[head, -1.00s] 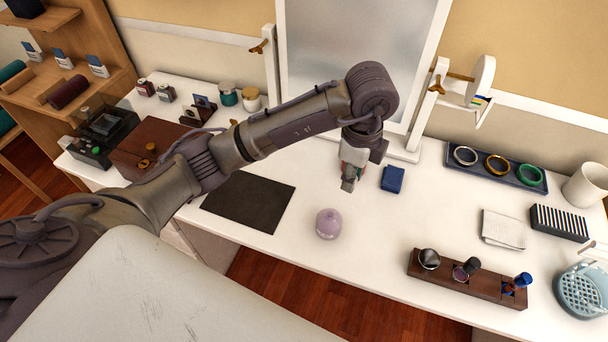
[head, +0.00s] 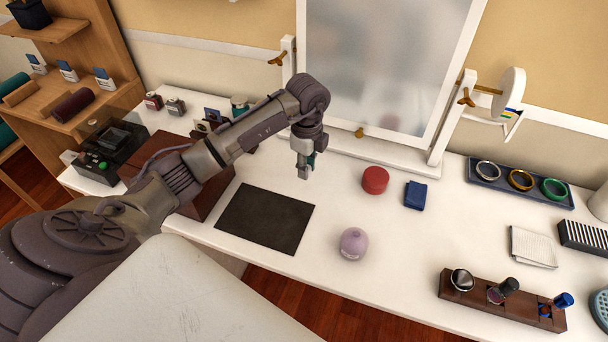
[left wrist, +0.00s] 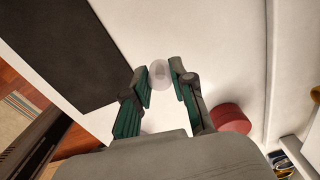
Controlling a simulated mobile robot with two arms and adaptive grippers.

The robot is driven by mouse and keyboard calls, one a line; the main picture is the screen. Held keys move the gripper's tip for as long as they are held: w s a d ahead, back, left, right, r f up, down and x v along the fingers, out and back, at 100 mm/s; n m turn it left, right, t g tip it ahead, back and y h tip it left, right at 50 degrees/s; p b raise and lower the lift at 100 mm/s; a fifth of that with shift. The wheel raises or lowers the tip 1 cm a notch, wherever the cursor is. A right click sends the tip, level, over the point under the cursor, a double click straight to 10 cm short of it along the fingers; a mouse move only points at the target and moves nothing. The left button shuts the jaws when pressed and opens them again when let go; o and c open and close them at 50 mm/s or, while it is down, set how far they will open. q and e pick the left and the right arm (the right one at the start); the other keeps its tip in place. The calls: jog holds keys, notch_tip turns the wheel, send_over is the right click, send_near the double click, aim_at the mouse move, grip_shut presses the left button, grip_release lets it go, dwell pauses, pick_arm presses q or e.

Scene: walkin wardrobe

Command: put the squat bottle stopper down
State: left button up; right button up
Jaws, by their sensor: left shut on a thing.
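My left gripper (head: 304,172) is above the white tabletop, beyond the dark mat and left of the red round box (head: 375,180). In the left wrist view, its fingers (left wrist: 160,77) are shut on a pale, translucent round piece, the stopper (left wrist: 159,74). The stopper is too small to make out in the head view. A squat lavender bottle (head: 353,244) stands on the table, right of the mat and nearer the front edge. My right gripper is not in view.
The dark mat (head: 265,218) is bare. A blue folded cloth (head: 416,195), a ring tray (head: 520,182) and a brown wooden holder (head: 500,297) are to the right. The table between mat and red box is clear.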

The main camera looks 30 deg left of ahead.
aim_at(304, 185)
pick_arm(q)
jog(key=shift+s+a+f, duration=0.1)
jog(key=shift+a+f, duration=0.25)
notch_tip(304, 185, down, 4)
jog(key=shift+r, duration=0.1)
jog(key=o, duration=0.8)
jog(key=shift+o, duration=0.2)
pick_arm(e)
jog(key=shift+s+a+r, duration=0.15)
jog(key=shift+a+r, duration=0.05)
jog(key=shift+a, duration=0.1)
pick_arm(q)
jog(key=shift+r+p, duration=0.2)
jog(key=shift+p, duration=0.1)
notch_tip(304, 185, up, 12)
jog(key=shift+f+b, duration=0.1)
jog(key=shift+b, duration=0.5)
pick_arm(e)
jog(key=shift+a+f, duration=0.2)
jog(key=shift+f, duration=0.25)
pick_arm(q)
jog(key=shift+f, duration=0.1)
